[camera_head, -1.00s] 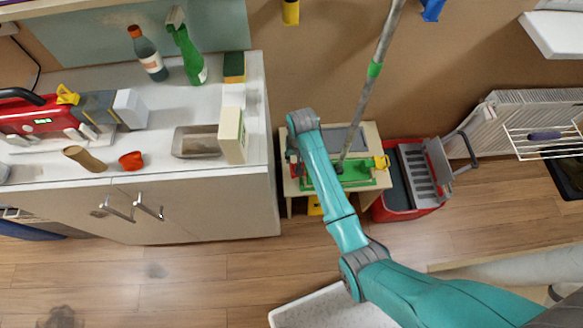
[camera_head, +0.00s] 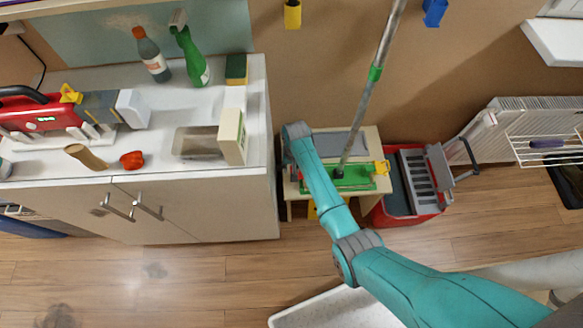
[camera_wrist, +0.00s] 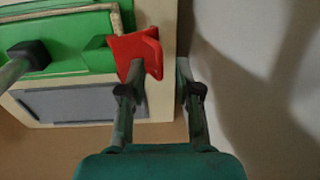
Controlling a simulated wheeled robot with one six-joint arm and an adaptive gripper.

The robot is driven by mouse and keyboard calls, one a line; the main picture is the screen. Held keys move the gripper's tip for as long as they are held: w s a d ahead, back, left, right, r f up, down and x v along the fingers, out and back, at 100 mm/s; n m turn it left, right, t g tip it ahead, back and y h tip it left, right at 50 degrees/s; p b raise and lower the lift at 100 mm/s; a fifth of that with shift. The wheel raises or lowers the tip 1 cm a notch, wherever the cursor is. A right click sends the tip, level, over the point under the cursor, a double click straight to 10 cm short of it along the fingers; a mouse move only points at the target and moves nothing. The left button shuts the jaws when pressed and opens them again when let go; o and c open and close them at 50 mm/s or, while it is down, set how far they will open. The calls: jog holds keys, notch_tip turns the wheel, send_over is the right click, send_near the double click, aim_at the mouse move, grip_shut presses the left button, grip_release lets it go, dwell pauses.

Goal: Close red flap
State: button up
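The red flap (camera_wrist: 137,50) stands up at the edge of the green mop plate (camera_wrist: 75,40) in the wrist view. My gripper (camera_wrist: 160,72) is open, with its fingers apart. The left finger overlaps the flap's lower part in the picture; I cannot tell whether they touch. The right finger is to the right of the flap, beyond the stand's edge. In the head view the green mop plate (camera_head: 350,178) lies on a small wooden stand (camera_head: 375,143), with a yellow flap (camera_head: 383,167) at its right end.
The mop pole (camera_head: 370,90) rises from the plate and leans right. A white cabinet (camera_head: 200,210) stands close to the stand's left. A red bucket (camera_head: 400,217) stands at its right. In the wrist view a pale wall (camera_wrist: 285,90) is right of my gripper.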

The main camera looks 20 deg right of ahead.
jog(key=shift+f, duration=0.4)
jog(key=shift+c, duration=0.2)
grip_shut()
jog(key=shift+a+f+g+h, duration=0.25)
jog(key=shift+f+g+h, duration=0.1)
jog(key=shift+h, duration=0.45)
jog(key=shift+o, duration=0.2)
grip_release()
notch_tip(320, 180, up, 8)
jog(key=shift+w+a+f, duration=0.15)
jog(key=shift+a+f, duration=0.1)
jog(key=shift+a, duration=0.05)
